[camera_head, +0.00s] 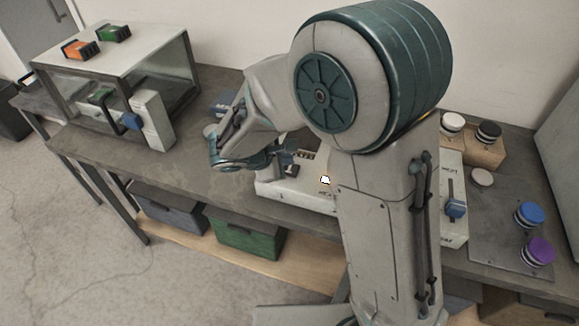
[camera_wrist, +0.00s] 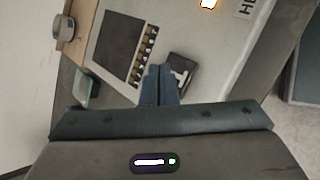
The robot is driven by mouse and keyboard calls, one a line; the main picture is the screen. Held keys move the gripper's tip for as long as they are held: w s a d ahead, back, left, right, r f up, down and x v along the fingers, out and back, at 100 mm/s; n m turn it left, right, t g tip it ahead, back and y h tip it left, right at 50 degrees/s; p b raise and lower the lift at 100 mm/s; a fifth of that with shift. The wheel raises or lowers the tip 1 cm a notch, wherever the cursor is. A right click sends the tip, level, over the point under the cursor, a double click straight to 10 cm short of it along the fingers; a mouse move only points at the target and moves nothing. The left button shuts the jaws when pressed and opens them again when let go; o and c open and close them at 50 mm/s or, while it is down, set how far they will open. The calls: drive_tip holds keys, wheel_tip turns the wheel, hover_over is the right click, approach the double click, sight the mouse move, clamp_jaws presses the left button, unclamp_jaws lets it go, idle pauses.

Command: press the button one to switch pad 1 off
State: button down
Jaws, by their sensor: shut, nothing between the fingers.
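A white unit (camera_head: 285,192) with a lit lamp (camera_head: 325,180) stands on the bench, partly hidden behind my arm. The wrist view shows its top, with the bright lamp (camera_wrist: 208,3), a dark panel (camera_wrist: 118,45) and a row of small light-coloured parts (camera_wrist: 145,52) along the panel's edge. A dark block with a pale mark (camera_wrist: 181,70) sits just right of my fingertips. My gripper (camera_wrist: 158,72) is shut and empty, over the unit beside this block; contact cannot be told. No button numbered one can be read.
A glass-sided case (camera_head: 100,65) with orange and green blocks on top stands at left. At right are a panel with a blue lever (camera_head: 455,207), and blue (camera_head: 529,213) and purple (camera_head: 538,250) knobs. The bench between case and unit is mostly clear.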

drive_tip(key=shift+f, duration=0.15)
idle(0.3)
drive_tip(key=shift+f+b, duration=0.35)
drive_tip(key=shift+b, duration=0.25)
drive_tip(key=shift+f, duration=0.2)
drive_tip(key=shift+r, duration=0.15)
idle(0.3)
drive_tip(key=shift+r, duration=0.55)
wheel_tip(320, 180, up, 6)
drive_tip(key=p, duration=0.4)
idle(0.5)
